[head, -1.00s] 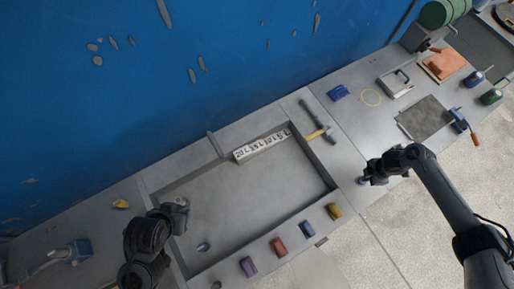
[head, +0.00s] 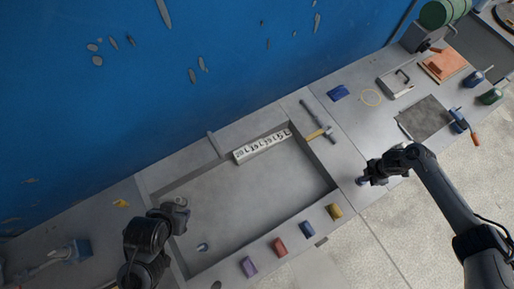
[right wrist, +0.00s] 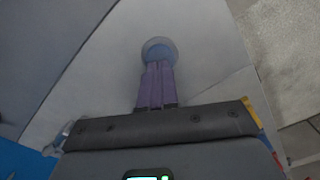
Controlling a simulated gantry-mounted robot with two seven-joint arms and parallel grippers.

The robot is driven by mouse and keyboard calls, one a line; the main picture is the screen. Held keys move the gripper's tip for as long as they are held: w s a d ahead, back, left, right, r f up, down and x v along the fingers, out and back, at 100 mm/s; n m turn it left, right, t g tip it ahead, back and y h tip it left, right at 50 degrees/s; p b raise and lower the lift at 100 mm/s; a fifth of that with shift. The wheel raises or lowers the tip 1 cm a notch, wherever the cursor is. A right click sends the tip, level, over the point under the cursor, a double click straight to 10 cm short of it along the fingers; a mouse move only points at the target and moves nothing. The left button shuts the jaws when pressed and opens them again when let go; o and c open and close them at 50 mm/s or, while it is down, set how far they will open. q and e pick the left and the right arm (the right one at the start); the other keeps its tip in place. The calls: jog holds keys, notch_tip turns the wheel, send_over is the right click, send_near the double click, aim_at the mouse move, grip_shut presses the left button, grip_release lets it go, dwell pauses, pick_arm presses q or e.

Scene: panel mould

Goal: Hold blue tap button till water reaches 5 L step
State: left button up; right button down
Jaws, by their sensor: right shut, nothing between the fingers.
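The blue tap button (right wrist: 158,48) is a round blue disc in a pale ring, on the bench right of the basin. In the head view the button (head: 361,181) is a small blue spot at my right fingertips. My right gripper (right wrist: 157,65) is shut and empty; its fingertips overlap the button's near part. I cannot tell how far it is pressed. The basin (head: 250,195) is a sunken grey tray. A white stepped scale with litre marks (head: 262,147) stands at its back. The water level is hard to make out. My left gripper (head: 177,208) is over the basin's left end, its jaws unclear.
Yellow (head: 335,211), blue (head: 307,229), red (head: 280,247) and purple (head: 248,266) blocks line the basin's front edge. A hammer (head: 318,122) lies at its back right corner.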

jog(key=shift+f+b, duration=0.4)
jog(key=shift+f, duration=0.1)
jog(key=shift+f+b, duration=0.55)
jog(key=shift+f, duration=0.05)
jog(key=shift+r, duration=0.1)
dwell(3.1)
dwell(3.7)
